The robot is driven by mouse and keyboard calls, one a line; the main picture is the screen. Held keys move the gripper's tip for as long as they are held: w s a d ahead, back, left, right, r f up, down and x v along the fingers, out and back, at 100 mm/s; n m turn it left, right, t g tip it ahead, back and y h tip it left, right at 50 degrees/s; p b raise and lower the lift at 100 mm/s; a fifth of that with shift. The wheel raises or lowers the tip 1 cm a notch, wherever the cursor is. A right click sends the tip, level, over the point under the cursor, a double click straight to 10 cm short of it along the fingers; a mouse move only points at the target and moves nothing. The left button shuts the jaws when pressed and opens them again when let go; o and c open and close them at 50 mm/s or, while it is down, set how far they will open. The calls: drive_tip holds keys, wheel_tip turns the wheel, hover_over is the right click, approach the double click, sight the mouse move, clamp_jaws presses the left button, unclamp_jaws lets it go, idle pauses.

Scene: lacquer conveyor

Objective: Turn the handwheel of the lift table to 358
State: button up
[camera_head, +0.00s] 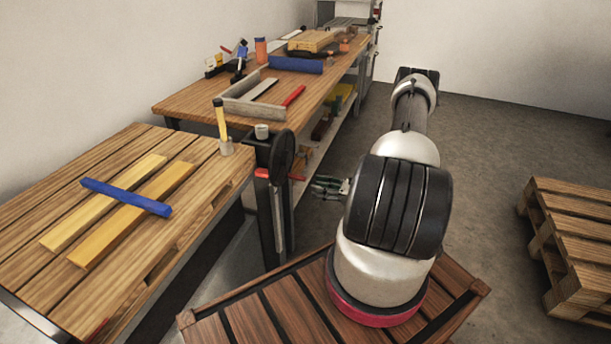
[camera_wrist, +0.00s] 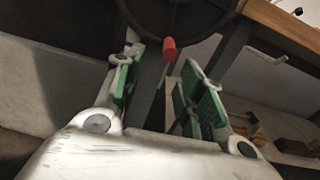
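The handwheel (camera_head: 283,156) is a dark disc on a dark post at the corner of the near wooden table. Its dark rim and spokes also fill the top of the wrist view (camera_wrist: 196,24). A red handle knob (camera_wrist: 169,49) sticks out from the wheel towards the camera. My gripper (camera_head: 328,187) is to the right of the wheel in the head view, apart from it. In the wrist view, its green-padded fingers (camera_wrist: 160,72) are spread and empty, with the knob appearing beyond and between their tips. The number on the scale (camera_head: 279,222) below the wheel is too small to read.
The near table (camera_head: 120,230) carries two yellow wooden strips and a blue bar. Behind it, a workbench (camera_head: 190,104) holds tools, a tray and a blue roll. A pallet (camera_head: 573,235) lies at right. The floor between the workbench and pallet is largely free.

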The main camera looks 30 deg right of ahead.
sight(300, 178)
drive_tip(key=shift+m+t, duration=0.3)
drive_tip(key=shift+t, duration=0.1)
drive_tip(key=x, duration=0.5)
drive_tip(key=r+x, duration=0.1)
drive_tip(key=x, duration=0.2)
drive_tip(key=shift+w+d, duration=0.35)
clamp_jaws()
